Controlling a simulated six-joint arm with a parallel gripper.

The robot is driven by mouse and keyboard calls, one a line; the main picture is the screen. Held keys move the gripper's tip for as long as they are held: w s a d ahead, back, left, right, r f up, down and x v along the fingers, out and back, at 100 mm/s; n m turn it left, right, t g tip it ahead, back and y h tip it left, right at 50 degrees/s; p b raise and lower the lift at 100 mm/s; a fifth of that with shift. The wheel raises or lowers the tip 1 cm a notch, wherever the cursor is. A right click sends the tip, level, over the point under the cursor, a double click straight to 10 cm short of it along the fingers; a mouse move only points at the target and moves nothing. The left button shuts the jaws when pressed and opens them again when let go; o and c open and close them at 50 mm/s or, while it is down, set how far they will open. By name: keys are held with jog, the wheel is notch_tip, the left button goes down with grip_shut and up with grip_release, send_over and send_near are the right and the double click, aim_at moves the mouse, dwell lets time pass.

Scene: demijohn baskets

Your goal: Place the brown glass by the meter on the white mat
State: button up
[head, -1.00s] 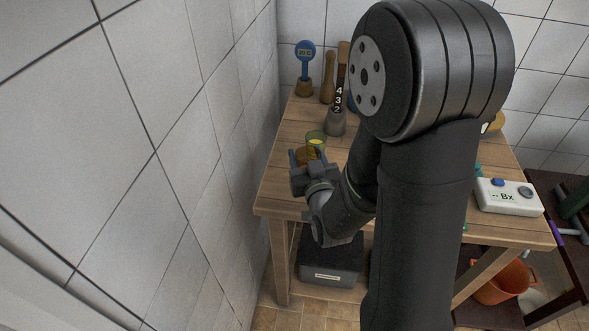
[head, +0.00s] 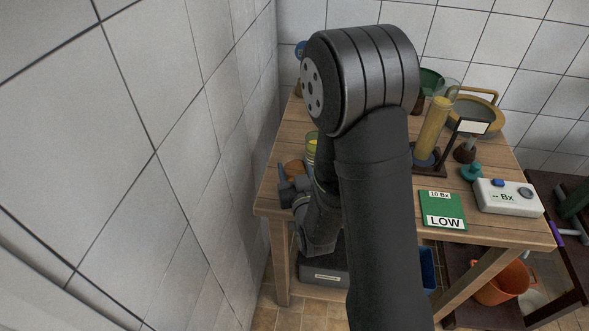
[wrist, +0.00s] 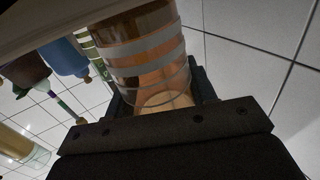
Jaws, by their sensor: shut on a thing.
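My gripper (head: 290,187) is low at the left front of the wooden table, partly hidden by my arm. It is shut on a brown glass (head: 294,168). In the wrist view the glass (wrist: 145,50) has pale bands and sits between the dark jaws (wrist: 162,88). In the head view it appears near the table's left edge; I cannot tell whether it touches the top. The white meter (head: 508,197) marked Bx stands at the table's right front. I cannot make out a white mat in either view.
A glass with yellow content (head: 311,145) stands just behind the gripper. A green LOW card (head: 443,210), a tall yellow cylinder (head: 432,130), a teal item (head: 471,172) and a yellow-handled vessel (head: 475,105) occupy the right side. A tiled wall (head: 215,150) rises close on the left.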

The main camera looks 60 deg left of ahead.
jog(key=shift+f, duration=0.15)
jog(key=o, duration=1.2)
jog(key=shift+o, duration=0.4)
jog(key=shift+v, duration=3.75)
